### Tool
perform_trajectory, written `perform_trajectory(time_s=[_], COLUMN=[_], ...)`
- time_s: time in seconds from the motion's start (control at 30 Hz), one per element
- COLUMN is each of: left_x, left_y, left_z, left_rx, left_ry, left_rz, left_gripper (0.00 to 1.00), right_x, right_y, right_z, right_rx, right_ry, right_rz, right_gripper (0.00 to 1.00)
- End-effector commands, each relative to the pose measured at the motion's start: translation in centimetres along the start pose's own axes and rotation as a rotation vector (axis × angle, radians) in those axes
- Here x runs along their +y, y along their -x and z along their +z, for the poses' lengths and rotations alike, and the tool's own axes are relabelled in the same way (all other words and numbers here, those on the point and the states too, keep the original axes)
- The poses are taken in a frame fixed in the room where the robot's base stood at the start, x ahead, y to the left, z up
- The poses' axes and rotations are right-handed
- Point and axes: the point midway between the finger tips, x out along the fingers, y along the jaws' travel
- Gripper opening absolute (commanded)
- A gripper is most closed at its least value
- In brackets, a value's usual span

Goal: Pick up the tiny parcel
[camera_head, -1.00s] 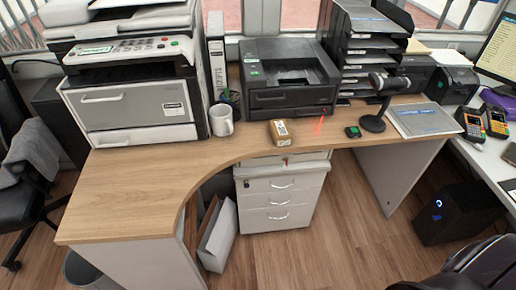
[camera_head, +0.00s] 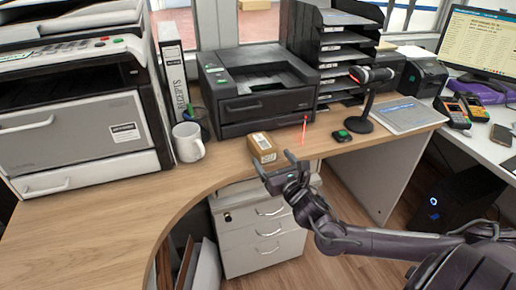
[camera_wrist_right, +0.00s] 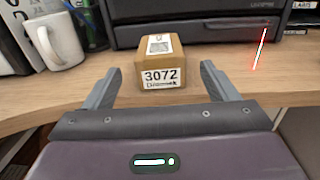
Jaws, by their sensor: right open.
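The tiny parcel (camera_head: 262,147) is a small brown cardboard box on the wooden desk, near its front edge and in front of the black printer. In the right wrist view the parcel (camera_wrist_right: 160,62) stands upright, with a white label reading 3072 facing me. My right gripper (camera_head: 278,166) is open and empty, just in front of the parcel on the near side. In the right wrist view its two fingers (camera_wrist_right: 160,84) point toward the parcel, one to each side of it, and the parcel sits beyond them. My left gripper is not in view.
A white mug (camera_head: 188,142) stands left of the parcel. The black printer (camera_head: 258,88) is close behind it. A scanner on a stand (camera_head: 366,100) and a small dark green-marked device (camera_head: 342,135) are to the right.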

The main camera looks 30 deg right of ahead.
Motion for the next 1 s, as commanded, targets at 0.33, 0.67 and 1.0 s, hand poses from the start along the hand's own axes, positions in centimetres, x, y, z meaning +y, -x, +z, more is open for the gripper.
perform_trajectory(time_s=[0.33, 0.67, 1.0], left_x=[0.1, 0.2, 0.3], left_y=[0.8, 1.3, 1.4], left_z=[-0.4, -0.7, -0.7], left_rx=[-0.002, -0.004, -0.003], left_ry=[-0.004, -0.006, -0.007], left_rz=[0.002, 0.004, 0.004], left_gripper=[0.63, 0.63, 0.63], right_x=[0.1, 0.0, 0.0], right_y=[-3.2, -7.4, -7.7], right_z=[0.5, 0.9, 0.8], right_rx=[-0.007, -0.005, -0.003], right_ry=[0.011, 0.010, 0.011], right_rz=[0.001, 0.001, 0.002], right_gripper=[0.80, 0.80, 0.72])
